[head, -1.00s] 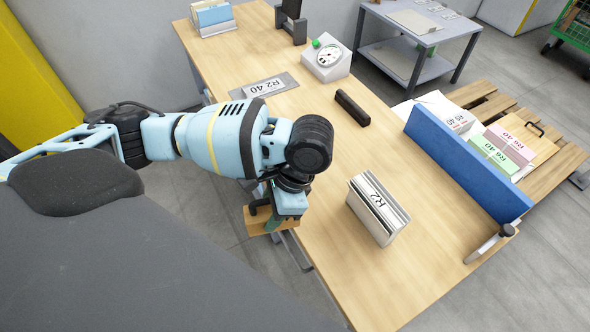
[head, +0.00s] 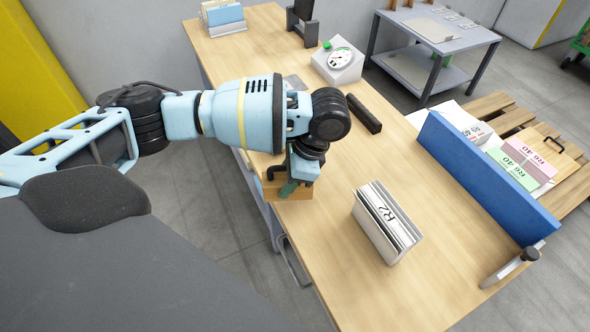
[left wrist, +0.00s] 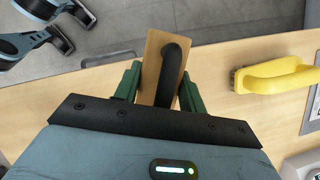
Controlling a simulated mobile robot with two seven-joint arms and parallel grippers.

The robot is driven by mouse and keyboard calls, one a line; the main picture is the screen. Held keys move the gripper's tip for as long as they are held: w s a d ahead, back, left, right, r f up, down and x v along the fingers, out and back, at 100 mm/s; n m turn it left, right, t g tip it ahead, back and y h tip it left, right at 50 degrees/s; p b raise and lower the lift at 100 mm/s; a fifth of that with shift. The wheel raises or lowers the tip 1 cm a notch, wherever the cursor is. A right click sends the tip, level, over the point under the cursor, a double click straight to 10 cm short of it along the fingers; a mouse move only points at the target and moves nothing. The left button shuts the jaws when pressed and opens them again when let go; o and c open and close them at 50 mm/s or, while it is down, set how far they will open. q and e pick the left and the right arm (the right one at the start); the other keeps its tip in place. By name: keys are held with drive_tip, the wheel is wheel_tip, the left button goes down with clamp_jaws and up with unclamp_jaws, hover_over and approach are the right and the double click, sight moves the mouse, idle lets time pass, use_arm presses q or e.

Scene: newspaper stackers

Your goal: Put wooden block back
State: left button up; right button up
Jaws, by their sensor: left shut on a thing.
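My left gripper (head: 288,186) points down at the table's left edge, shut on a wooden block (head: 297,195) with a black handle. In the left wrist view the green fingers of my left gripper (left wrist: 158,92) stand on either side of the black handle, and the pale wooden block (left wrist: 153,50) shows beyond it. In the head view the arm and wrist hide much of the block and handle. Whether the block touches the tabletop I cannot tell. My right gripper is not in view.
An R2 paper stack (head: 385,225) stands on the table (head: 345,270), right of my gripper. A black bar (head: 364,114), a dial scale (head: 340,62) and a blue panel (head: 485,180) are further off. A yellow-handled brush (left wrist: 275,76) lies close by in the wrist view.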

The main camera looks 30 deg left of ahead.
use_arm(q)
drive_tip(key=w, duration=0.1)
drive_tip(key=w+a, duration=0.1)
drive_tip(key=w, duration=0.1)
drive_tip(key=w+b, duration=0.1)
drive_tip(key=shift+w+a+f, duration=0.2)
drive_tip(key=shift+w+f, duration=0.1)
drive_tip(key=shift+w, duration=0.05)
drive_tip(key=shift+w+a, duration=0.2)
drive_tip(key=shift+w, duration=0.4)
drive_tip(key=shift+f+b, duration=0.7)
drive_tip(key=shift+f, duration=1.05)
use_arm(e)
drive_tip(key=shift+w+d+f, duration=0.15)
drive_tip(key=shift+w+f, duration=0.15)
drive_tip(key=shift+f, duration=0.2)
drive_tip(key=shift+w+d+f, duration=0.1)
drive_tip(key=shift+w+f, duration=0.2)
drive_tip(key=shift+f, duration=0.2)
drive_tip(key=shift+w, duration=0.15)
use_arm(q)
drive_tip(key=o, duration=1.1)
drive_tip(key=shift+f, duration=0.15)
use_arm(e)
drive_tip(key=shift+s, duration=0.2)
